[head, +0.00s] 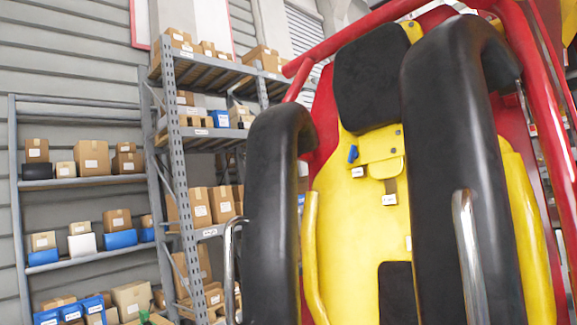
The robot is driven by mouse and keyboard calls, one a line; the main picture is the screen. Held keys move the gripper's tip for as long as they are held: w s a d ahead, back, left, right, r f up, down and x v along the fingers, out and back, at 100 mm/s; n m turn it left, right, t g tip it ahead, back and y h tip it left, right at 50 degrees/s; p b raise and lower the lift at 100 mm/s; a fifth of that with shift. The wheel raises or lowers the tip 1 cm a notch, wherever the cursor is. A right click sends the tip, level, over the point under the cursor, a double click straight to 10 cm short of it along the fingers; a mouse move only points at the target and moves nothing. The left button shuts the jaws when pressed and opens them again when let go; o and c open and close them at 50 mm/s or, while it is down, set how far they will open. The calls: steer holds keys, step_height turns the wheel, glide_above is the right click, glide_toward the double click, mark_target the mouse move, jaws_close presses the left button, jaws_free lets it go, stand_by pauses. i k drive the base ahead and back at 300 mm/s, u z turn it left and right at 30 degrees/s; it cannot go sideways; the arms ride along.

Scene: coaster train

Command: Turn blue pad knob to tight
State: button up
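A small blue knob (352,154) sits on the yellow seat back (350,220), below the black headrest (372,75). It looks tilted, and its exact setting is too small to read. Small white labels (357,172) and (389,199) are on the seat near it. A yellow plate (384,145) with dark bolts is just right of the knob. My gripper is not in view.
Two black padded restraints, left (272,200) and right (450,170), flank the seat, with metal handles (468,255) on them. Red frame tubes (345,35) surround it. Metal shelves (183,165) with cardboard boxes stand at left. The gap between the pads is open.

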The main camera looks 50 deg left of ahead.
mark_target(352, 154)
steer(key=u, duration=0.55)
steer(key=i, duration=0.9)
steer(key=u, duration=0.7)
steer(key=k, duration=0.65)
steer(key=u, duration=0.25)
steer(key=i, duration=0.7)
steer(key=z, duration=0.1)
